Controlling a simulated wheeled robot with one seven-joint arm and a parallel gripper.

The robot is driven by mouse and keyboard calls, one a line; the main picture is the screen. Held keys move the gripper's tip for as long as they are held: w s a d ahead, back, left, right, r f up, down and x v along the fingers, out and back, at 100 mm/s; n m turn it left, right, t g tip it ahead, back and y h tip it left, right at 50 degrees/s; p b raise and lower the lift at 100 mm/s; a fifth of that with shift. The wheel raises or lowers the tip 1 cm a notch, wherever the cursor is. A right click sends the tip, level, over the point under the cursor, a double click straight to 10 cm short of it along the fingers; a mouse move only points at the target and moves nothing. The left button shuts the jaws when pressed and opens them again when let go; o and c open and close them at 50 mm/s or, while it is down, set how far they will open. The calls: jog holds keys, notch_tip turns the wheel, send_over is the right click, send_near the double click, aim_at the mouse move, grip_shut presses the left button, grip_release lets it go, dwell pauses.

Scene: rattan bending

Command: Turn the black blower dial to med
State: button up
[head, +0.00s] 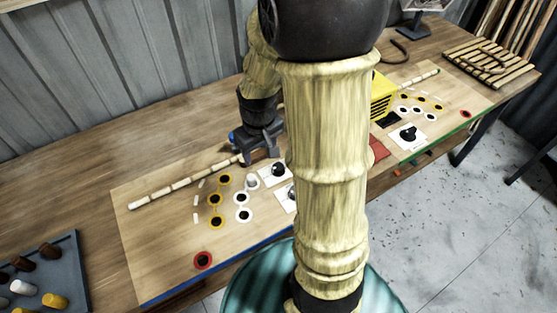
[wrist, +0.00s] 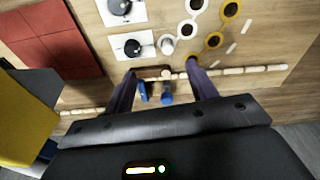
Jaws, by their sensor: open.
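In the head view, one of the pair (head: 278,169) is in sight and the other (head: 291,192) is partly covered by my arm. A third black dial (head: 408,133) sits on a white plate on the right-hand board. Labels are too small to read, so I cannot tell which is the blower dial. My gripper (wrist: 162,70) is open, its fingers apart, touching no dial; it also shows in the head view (head: 250,153).
A segmented cane (wrist: 235,71) lies under the fingers, with a small blue item (wrist: 166,92) between them. A yellow box (head: 381,97) and red pad (head: 379,149) stand right of my arm. A peg tray (head: 70,262) is far left.

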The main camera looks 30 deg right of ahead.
jog(key=n+g+p, duration=0.1)
jog(key=n+p, duration=0.1)
jog(key=p, duration=0.1)
send_over(279, 166)
jog(key=f, duration=0.1)
jog(key=shift+a, duration=0.1)
jog(key=shift+s+f, duration=0.1)
jog(key=shift+f, duration=0.05)
notch_tip(279, 166, down, 17)
jog(key=p, duration=0.3)
jog(key=shift+f, duration=0.1)
jog(key=c, duration=1)
